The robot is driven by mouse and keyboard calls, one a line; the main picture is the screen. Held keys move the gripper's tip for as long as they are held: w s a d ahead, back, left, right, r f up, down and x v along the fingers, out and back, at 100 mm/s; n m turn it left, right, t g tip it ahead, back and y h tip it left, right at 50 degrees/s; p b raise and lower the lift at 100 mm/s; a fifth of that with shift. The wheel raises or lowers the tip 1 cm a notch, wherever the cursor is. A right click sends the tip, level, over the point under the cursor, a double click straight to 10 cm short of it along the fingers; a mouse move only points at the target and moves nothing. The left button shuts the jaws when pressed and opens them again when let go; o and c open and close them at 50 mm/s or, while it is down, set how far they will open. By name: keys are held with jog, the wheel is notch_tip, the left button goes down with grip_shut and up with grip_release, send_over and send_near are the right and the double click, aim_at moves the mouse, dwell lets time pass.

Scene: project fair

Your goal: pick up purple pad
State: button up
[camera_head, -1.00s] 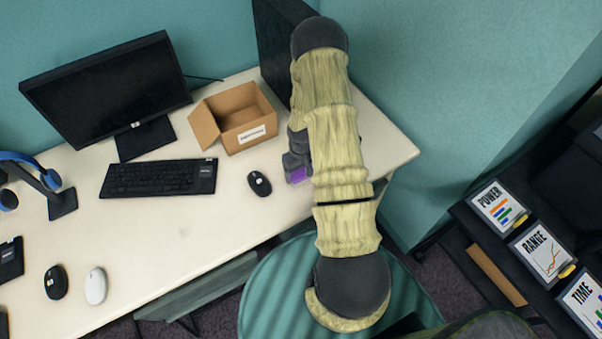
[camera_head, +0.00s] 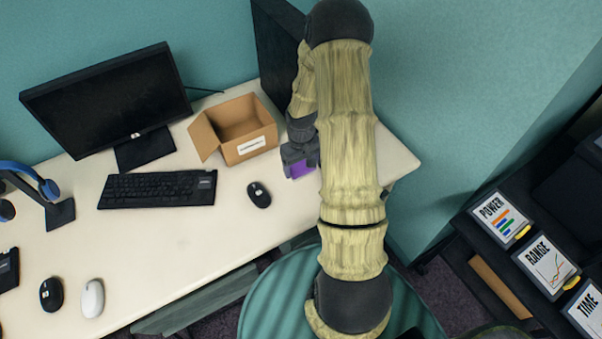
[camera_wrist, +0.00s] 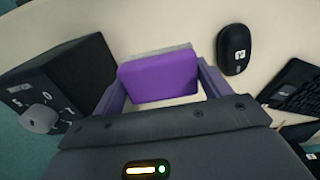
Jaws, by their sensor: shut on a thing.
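The purple pad (camera_head: 300,169) shows just below my gripper (camera_head: 299,155) at the right part of the white desk, partly hidden by the gripper and my arm. In the wrist view the purple pad (camera_wrist: 158,77) sits between the two fingers of my gripper (camera_wrist: 158,88). The fingers flank its left and right sides, and the gripper is shut on it. A pale edge shows behind the pad's top. I cannot tell for certain whether the pad is clear of the desk.
A black mouse (camera_head: 259,195) lies left of the pad, with a keyboard (camera_head: 158,189) further left. An open cardboard box (camera_head: 238,132) stands behind them. A black box with a knob (camera_wrist: 62,86) is close to the gripper's left in the wrist view. Bare desk (camera_head: 190,240) lies in front.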

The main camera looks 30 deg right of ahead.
jog(key=shift+r, duration=0.35)
